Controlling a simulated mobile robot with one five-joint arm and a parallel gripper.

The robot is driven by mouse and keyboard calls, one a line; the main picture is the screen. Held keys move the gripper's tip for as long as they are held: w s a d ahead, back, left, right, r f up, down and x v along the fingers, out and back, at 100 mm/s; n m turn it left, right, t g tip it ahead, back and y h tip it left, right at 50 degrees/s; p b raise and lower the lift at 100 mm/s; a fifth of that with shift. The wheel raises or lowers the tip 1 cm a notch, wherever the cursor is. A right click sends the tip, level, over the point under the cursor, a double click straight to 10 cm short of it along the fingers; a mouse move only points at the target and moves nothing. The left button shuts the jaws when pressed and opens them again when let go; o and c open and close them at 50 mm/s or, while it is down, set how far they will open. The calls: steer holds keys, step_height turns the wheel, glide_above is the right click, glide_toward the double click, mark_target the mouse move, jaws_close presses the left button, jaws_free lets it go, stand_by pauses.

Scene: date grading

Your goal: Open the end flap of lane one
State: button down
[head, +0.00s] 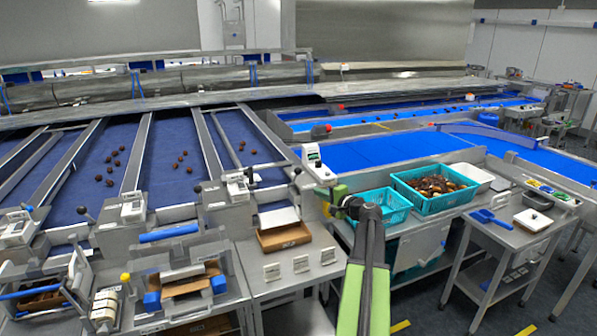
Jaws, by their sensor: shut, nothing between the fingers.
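Several grading lanes with dark blue beds (170,140) slope toward me on the left, with brown dates (115,160) scattered on them. Levers with black ball knobs stand at the lane ends, one at the right-hand lane (297,171), one further left (197,188) and another beyond it (85,212). I cannot tell which lane is lane one or read the small labels. The end flaps are small and partly hidden by the fittings. My gripper (326,198) is shut and empty, near the right-hand lane's end, right of its knob. My own arm hides part of the area behind it.
A cardboard box (284,236) sits on the steel bench below the lane end, with three white cards in front. Teal crates stand to the right, one holding dates (437,190). A steel cart (495,228) carries a blue scoop. Blue conveyors (390,148) run behind.

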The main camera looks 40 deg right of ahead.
steer(key=s+d+r+m+h, duration=0.1)
steer(key=d, duration=0.2)
steer(key=b, duration=0.1)
glide_toward(300, 173)
step_height(300, 173, down, 2)
steer(key=w+d, duration=0.1)
steer(key=w, duration=0.1)
steer(key=shift+w+d+r, duration=0.15)
steer(key=shift+w+r, duration=0.05)
steer(key=shift+w, duration=0.9)
steer(key=shift+w+d+r, duration=0.15)
steer(key=shift+w, duration=0.9)
steer(key=shift+p, duration=0.35)
